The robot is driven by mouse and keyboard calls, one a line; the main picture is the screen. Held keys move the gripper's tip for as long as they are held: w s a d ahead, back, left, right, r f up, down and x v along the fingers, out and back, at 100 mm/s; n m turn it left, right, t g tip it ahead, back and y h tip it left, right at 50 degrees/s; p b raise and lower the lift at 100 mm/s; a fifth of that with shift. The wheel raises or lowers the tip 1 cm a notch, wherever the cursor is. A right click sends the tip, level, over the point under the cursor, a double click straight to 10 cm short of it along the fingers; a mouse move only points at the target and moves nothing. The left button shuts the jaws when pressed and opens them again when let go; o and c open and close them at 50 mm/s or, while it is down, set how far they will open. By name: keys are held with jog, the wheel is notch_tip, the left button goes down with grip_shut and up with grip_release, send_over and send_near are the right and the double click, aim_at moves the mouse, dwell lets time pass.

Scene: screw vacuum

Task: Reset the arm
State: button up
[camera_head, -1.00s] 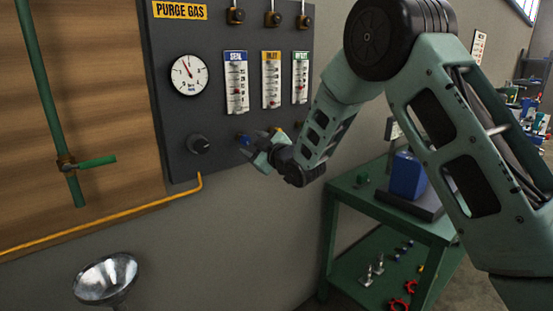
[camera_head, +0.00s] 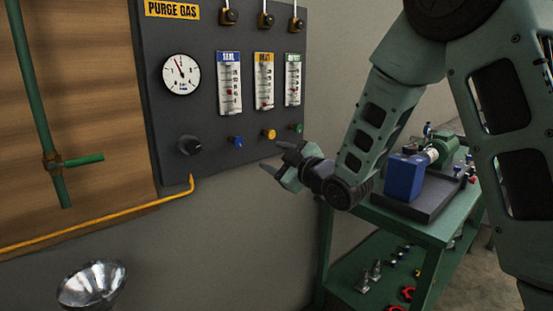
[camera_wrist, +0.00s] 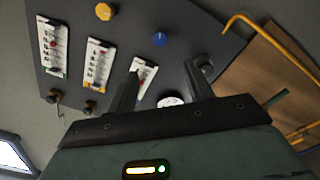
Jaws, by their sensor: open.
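My gripper (camera_head: 285,165) is open and empty in the head view. It is in front of the lower right edge of the dark purge gas panel (camera_head: 210,130), below the green knob (camera_head: 296,128) and apart from the knobs. In the wrist view my gripper's two fingers (camera_wrist: 160,85) are spread with nothing between them. The blue knob (camera_wrist: 160,39) and the yellow knob (camera_wrist: 104,11) show beyond the fingers. A finger partly covers one flowmeter.
A green cart (camera_head: 440,236) stands at the right with a blue box (camera_head: 404,178) and a green pump (camera_head: 445,147) on top. A metal bowl (camera_head: 92,284) is at the lower left. An orange pipe (camera_head: 100,224) runs along the wall.

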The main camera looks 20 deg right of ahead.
jog(key=s+a+f+m+g+h, duration=0.1)
jog(key=s+a+f+m+g, duration=0.1)
jog(key=s+a+f+g, duration=0.4)
jog(key=s+a+f+m+g+h, duration=0.1)
jog(key=s+a+g, duration=0.1)
jog(key=s+a, duration=0.4)
jog(key=s+f+m+g+h+p, duration=0.1)
jog(key=s+g, duration=0.8)
jog(key=s, duration=1.6)
jog(key=shift+s+d+f+h, duration=0.25)
jog(key=shift+f+h, duration=0.45)
jog(key=shift+h, duration=0.3)
jog(key=shift+w, duration=0.15)
